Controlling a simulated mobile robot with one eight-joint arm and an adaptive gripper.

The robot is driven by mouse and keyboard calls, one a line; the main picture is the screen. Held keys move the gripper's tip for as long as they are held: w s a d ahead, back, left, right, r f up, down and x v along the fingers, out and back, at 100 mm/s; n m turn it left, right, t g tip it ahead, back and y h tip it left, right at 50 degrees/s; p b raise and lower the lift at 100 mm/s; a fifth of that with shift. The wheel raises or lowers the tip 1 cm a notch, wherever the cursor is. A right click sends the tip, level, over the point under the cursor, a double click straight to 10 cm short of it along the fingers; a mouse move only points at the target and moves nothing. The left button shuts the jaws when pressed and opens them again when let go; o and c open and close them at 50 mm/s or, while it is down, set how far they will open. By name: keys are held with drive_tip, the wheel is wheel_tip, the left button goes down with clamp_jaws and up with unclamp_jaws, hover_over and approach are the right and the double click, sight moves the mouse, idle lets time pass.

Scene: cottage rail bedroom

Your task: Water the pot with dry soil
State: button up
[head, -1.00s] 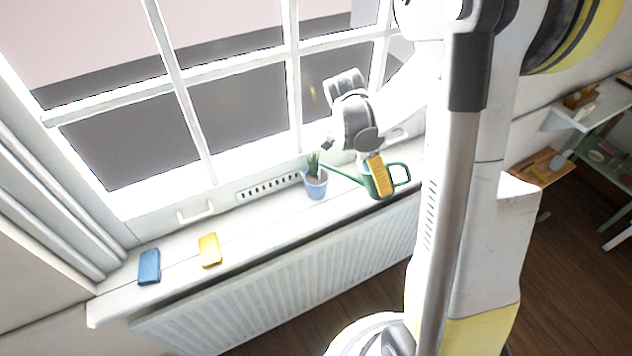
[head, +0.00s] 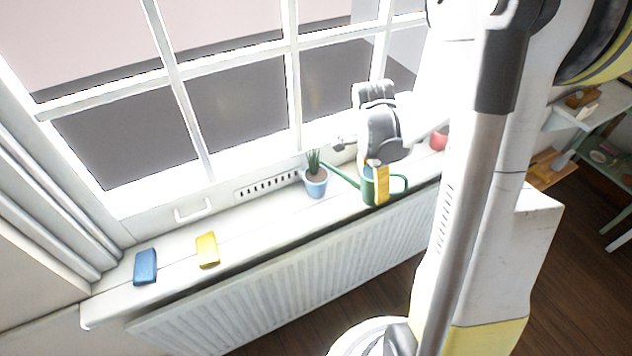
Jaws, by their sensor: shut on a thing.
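A green watering can (head: 368,191) is over the right part of the white windowsill. My gripper (head: 381,188) is at the can and shut on it, with a yellow finger in front of the can's body. The can's handle points right and its thin spout (head: 341,175) points up and left, its tip beside a blue pot (head: 316,188). The blue pot stands upright on the sill with a spiky green plant and brown soil. A red pot (head: 439,141) is partly visible behind my arm at the right. I cannot tell which soil is dry. No water shows.
A blue block (head: 146,266) and a yellow block (head: 207,249) lie on the left of the sill (head: 262,229). A window handle (head: 193,210) and a slotted vent (head: 266,187) are behind. A radiator (head: 290,270) is below. Shelves stand at the far right.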

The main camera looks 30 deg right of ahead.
sight(373, 177)
drive_tip(key=shift+f, duration=0.35)
drive_tip(key=shift+a, duration=0.1)
drive_tip(key=shift+w+a+f+t+y+b, duration=0.1)
drive_tip(key=shift+w+f+t+y+b, duration=0.05)
drive_tip(key=shift+f+t+y+b, duration=0.2)
drive_tip(key=shift+w+a+f+t+y+b, duration=0.1)
drive_tip(key=shift+f+t+y+b, duration=0.15)
drive_tip(key=shift+f+b, duration=0.15)
drive_tip(key=shift+r, duration=0.1)
drive_tip(key=shift+r+p, duration=1.85)
drive_tip(key=shift+r, duration=0.65)
